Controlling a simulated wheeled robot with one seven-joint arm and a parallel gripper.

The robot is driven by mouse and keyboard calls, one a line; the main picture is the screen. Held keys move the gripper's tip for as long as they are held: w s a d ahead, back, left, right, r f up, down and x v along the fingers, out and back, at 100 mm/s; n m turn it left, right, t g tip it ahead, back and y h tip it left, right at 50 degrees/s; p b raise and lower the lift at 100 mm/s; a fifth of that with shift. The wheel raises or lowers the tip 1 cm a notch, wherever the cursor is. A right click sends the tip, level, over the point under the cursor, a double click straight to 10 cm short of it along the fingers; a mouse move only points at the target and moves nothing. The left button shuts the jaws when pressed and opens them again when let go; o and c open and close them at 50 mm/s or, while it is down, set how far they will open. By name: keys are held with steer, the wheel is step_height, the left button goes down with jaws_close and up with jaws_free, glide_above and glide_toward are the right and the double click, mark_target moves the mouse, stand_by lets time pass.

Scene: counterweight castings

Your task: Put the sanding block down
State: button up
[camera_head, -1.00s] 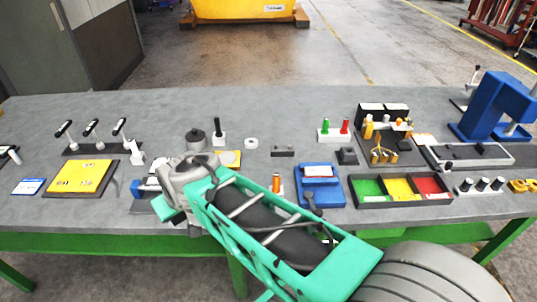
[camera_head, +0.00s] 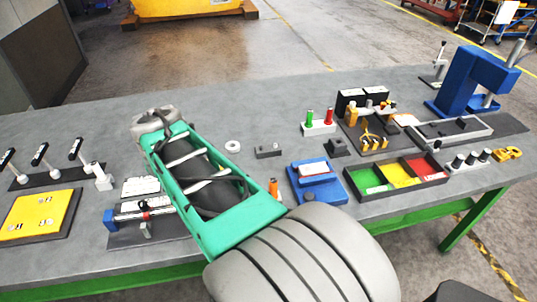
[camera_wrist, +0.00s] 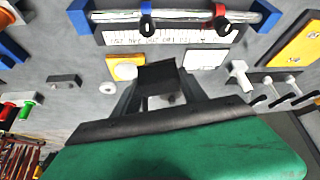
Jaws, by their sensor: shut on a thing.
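My gripper (camera_wrist: 165,95) is shut on a dark block, seemingly the sanding block (camera_wrist: 158,76), in the wrist view. The block sits between the fingers, over the grey table; I cannot tell whether it touches the top. A small grey part shows just below it, between the fingers. In the head view my arm's teal forearm reaches to the far left-middle of the table, and it hides the fingers and the block.
A yellow pad (camera_wrist: 122,68) and a white card (camera_wrist: 205,60) lie close to the block. A blue-ended rail with a scale (camera_head: 145,208) stands near the front edge. A three-colour tray (camera_head: 395,178) and a blue press (camera_head: 470,82) stand right.

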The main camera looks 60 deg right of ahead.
steer(key=s+d+m+g+h+b, duration=0.1)
steer(key=s+d+m+g+b, duration=0.35)
steer(key=s+d, duration=0.75)
steer(key=s+d+m+g+h+b, duration=0.1)
steer(key=s+d+m+h, duration=0.1)
steer(key=s+d+m, duration=1)
steer(key=n+p, duration=0.3)
steer(key=n, duration=0.2)
glide_above(294, 148)
steer(key=a, duration=0.2)
steer(key=shift+t, duration=0.25)
step_height(294, 148, down, 9)
steer(key=shift+s+f, duration=0.1)
steer(key=shift+f, duration=0.05)
steer(key=f, duration=0.3)
steer(key=shift+d+f, duration=0.25)
steer(key=shift+f, duration=0.15)
steer(key=shift+f, duration=0.2)
steer(key=o, duration=1.3)
steer(key=shift+a+f, duration=0.1)
